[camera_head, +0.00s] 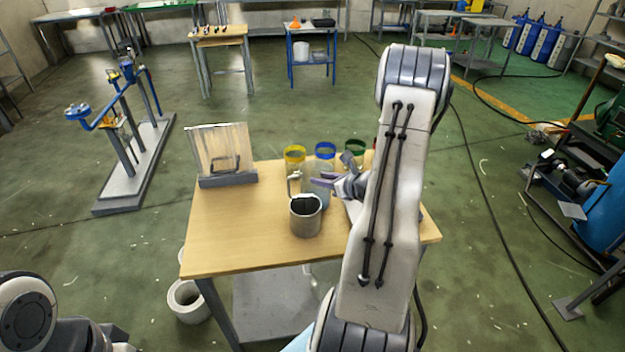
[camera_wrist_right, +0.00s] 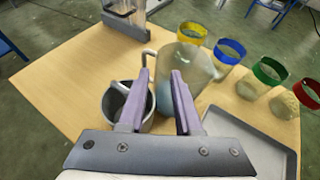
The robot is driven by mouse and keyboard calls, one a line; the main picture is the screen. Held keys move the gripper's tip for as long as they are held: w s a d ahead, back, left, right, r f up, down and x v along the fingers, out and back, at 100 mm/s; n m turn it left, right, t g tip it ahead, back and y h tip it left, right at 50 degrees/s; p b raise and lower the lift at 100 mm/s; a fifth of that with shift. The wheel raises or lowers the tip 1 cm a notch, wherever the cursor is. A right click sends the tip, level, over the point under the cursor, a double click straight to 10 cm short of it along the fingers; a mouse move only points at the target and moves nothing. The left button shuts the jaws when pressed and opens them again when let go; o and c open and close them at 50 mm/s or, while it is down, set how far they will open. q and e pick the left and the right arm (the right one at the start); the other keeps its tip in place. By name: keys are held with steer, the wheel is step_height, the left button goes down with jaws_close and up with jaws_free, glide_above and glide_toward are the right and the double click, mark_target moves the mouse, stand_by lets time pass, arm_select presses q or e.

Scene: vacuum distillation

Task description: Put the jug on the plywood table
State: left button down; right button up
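The jug (camera_wrist_right: 192,66) is a translucent vessel with bluish contents and a handle on its left, seen upright in the right wrist view. In the head view the jug (camera_head: 315,192) stands behind the metal mug, partly covered by my right gripper (camera_head: 323,181). My right gripper's purple fingers (camera_wrist_right: 161,76) are apart, in front of the jug with its handle near the left fingertip. I cannot tell whether they touch it. The jug's base is hidden. The plywood table (camera_head: 232,235) has a light wood top. My left gripper is out of view.
A grey metal mug (camera_head: 305,218) stands close beside the jug. Glasses with yellow (camera_head: 295,156), blue (camera_head: 325,151) and green (camera_head: 355,146) rims stand behind. A grey tray (camera_wrist_right: 247,128) lies to the right. A clear-panelled stand (camera_head: 228,179) is at the left; the table's left front is bare.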

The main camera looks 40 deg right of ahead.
steer(key=s+a+r+n+g+y, duration=0.1)
steer(key=a+r+n+g+y, duration=0.35)
steer(key=a, duration=0.75)
steer(key=s+a+r+n+g+y, duration=0.1)
steer(key=s+a+n+g+y, duration=0.1)
steer(key=a+n, duration=0.8)
steer(key=s+a+r+n+g+y, duration=0.1)
steer(key=a+r+n+g+y, duration=0.3)
steer(key=a, duration=1)
steer(key=s+a+n+h, duration=0.2)
steer(key=s+n+h, duration=0.1)
steer(key=s+n, duration=0.3)
steer(key=s+a+n+g+h, duration=0.1)
steer(key=s+a+n+h, duration=0.2)
steer(key=s+n, duration=0.4)
steer(key=s+a+r+n+g+h, duration=0.1)
steer(key=s+a+n+h, duration=0.2)
steer(key=s+n, duration=0.4)
steer(key=shift+n, duration=2.55)
steer(key=shift+r+g, duration=0.1)
steer(key=shift+g, duration=0.15)
